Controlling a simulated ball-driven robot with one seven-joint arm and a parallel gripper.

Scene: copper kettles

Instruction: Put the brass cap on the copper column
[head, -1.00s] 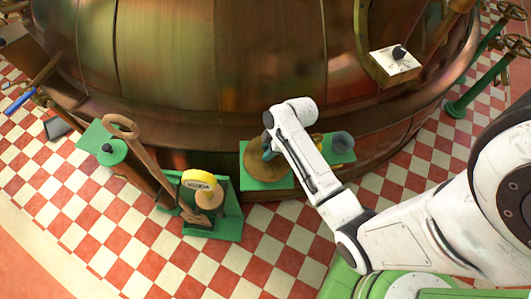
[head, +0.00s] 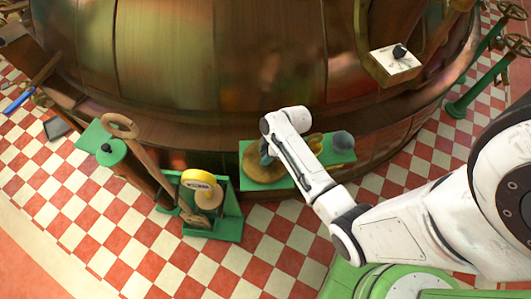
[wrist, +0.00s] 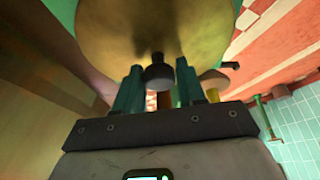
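The brass cap (head: 258,174) appears as a round brass disc over the green shelf in front of the kettle, partly hidden by my gripper (head: 268,152). In the wrist view the wide brass disc (wrist: 120,35) fills the top, with its dark knob (wrist: 159,77) towards me. My gripper's two teal fingers (wrist: 158,82) stand on either side of the knob. The knob's edges lie very close to both fingers, and I cannot tell whether they press on it. I cannot clearly make out the copper column in either view.
A yellow dial (head: 198,180) on a green stand is at left, beside a slanting brown lever (head: 146,152). The large copper kettle (head: 180,45) fills the back. Checkered floor is clear in front.

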